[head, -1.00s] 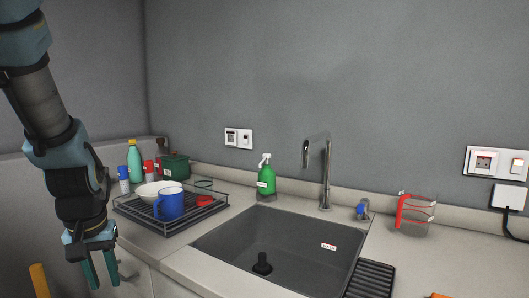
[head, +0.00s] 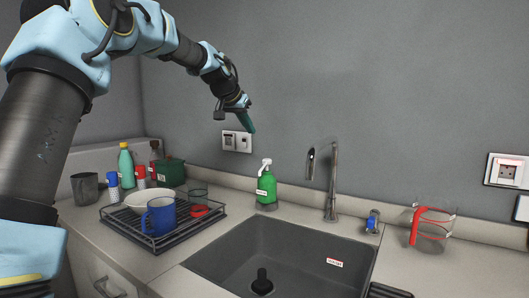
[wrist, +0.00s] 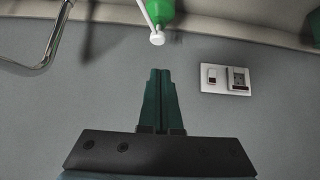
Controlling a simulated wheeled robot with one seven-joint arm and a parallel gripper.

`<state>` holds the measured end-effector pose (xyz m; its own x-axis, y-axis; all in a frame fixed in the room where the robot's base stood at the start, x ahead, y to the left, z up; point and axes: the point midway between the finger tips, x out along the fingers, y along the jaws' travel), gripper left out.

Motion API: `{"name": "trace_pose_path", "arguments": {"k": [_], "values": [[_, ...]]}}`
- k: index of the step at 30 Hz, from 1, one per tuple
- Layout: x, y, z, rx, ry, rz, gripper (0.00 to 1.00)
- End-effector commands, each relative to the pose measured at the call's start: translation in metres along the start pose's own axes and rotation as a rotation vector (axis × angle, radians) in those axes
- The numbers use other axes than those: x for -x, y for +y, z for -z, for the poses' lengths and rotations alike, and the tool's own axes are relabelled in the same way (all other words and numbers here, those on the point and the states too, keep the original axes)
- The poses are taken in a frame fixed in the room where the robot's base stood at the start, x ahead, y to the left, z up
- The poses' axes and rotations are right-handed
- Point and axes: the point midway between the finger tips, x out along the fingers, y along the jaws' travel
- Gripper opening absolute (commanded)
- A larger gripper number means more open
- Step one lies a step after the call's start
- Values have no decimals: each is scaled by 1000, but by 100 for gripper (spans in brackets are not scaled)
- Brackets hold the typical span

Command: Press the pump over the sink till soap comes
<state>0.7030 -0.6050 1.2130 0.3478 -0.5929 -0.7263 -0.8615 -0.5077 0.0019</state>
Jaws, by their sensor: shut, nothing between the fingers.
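The soap pump is a green bottle (head: 266,187) with a white pump head (head: 265,163), standing upright on the counter behind the sink's left back corner. In the wrist view the white pump head (wrist: 157,38) and part of the green bottle (wrist: 160,12) show at the top edge, upside down. My gripper (head: 252,131) is shut and empty, in the air above and slightly left of the pump, apart from it. Its green fingers (wrist: 158,75) are together in the wrist view. The dark sink (head: 300,245) is in front of the bottle. No soap shows.
A tap (head: 333,180) rises right of the bottle. A dish rack (head: 150,242) with a blue mug (head: 160,217) and bowl (head: 139,201) stands left of the sink. A wall switch plate (head: 237,141) is behind my gripper. A glass jug (head: 432,222) stands at right.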

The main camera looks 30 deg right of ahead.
Motion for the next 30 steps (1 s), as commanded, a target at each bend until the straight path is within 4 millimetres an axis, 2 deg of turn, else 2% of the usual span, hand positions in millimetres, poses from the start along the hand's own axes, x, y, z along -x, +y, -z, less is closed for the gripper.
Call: {"name": "trace_pose_path", "arguments": {"k": [2, 5, 17, 23, 30], "values": [[0, 4, 12, -13, 18, -11, 0], [1, 7, 17, -21, 27, -17, 0], [-2, 7, 18, -20, 27, -18, 0], [-28, 8, 19, -19, 24, -20, 0], [-78, 9, 21, -20, 23, -19, 0]]}}
